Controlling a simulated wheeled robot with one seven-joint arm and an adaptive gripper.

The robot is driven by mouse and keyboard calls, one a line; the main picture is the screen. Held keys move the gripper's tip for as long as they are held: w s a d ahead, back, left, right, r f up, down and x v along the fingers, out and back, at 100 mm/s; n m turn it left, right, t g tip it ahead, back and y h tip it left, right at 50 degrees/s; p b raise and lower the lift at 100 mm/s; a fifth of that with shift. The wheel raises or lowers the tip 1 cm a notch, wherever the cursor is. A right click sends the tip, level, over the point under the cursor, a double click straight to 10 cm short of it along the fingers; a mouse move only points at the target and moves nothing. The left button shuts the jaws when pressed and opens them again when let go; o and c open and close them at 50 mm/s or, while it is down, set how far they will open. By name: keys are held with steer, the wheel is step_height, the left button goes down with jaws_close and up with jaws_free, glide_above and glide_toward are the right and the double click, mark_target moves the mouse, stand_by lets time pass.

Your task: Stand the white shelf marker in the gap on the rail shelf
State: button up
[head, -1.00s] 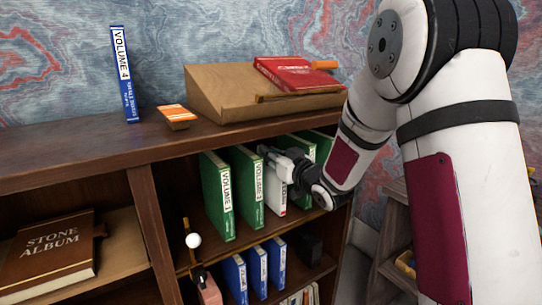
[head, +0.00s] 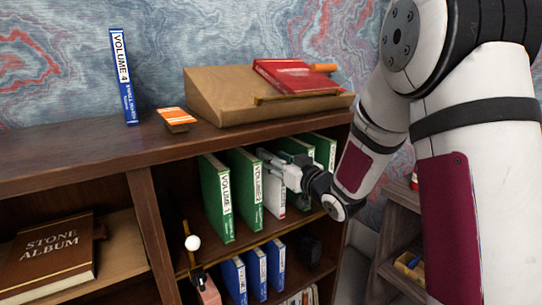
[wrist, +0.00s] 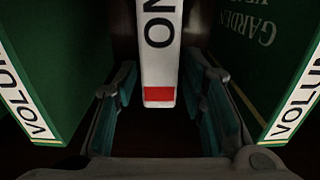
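The white shelf marker (head: 274,203) stands upright on the rail shelf (head: 238,241) between green volumes, with Volume 2 (head: 245,190) on its left. In the wrist view the marker (wrist: 160,60) shows black letters and a red band at its lower end. My gripper (head: 274,166) is in front of the marker. Its two fingers (wrist: 160,98) are apart, on either side of the marker, with a dark gap showing on both sides. The marker's far part and its base contact are hidden.
Volume 1 (head: 217,198) stands left of Volume 2; more green volumes (head: 323,150) stand to the right, partly behind my arm. A blue Volume 4 (head: 124,77) and a sloped wooden stand (head: 220,95) are on top.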

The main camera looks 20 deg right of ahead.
steer(key=s+d+m+g+h, duration=0.2)
steer(key=s+d+g+h, duration=0.15)
steer(key=s, duration=0.85)
steer(key=s+d+m+g+h, duration=0.25)
steer(key=s+g+h, duration=0.2)
steer(key=s, duration=0.75)
steer(key=s+a+g+y, duration=0.1)
steer(key=s+a+g, duration=0.2)
steer(key=s, duration=1)
steer(key=s+a+f+g+y, duration=0.1)
steer(key=s+a+g, duration=0.2)
steer(key=s, duration=0.9)
steer(key=g, duration=0.2)
steer(key=shift+s+a+n+g+p, duration=0.3)
steer(key=shift+s+n, duration=0.05)
steer(key=shift+s, duration=0.05)
step_height(320, 180, up, 22)
steer(key=t+p, duration=0.3)
steer(key=p, duration=1.7)
steer(key=shift+r+t+p, duration=0.15)
steer(key=shift+t+p, duration=0.15)
steer(key=shift+p, duration=0.1)
steer(key=shift+w, duration=0.1)
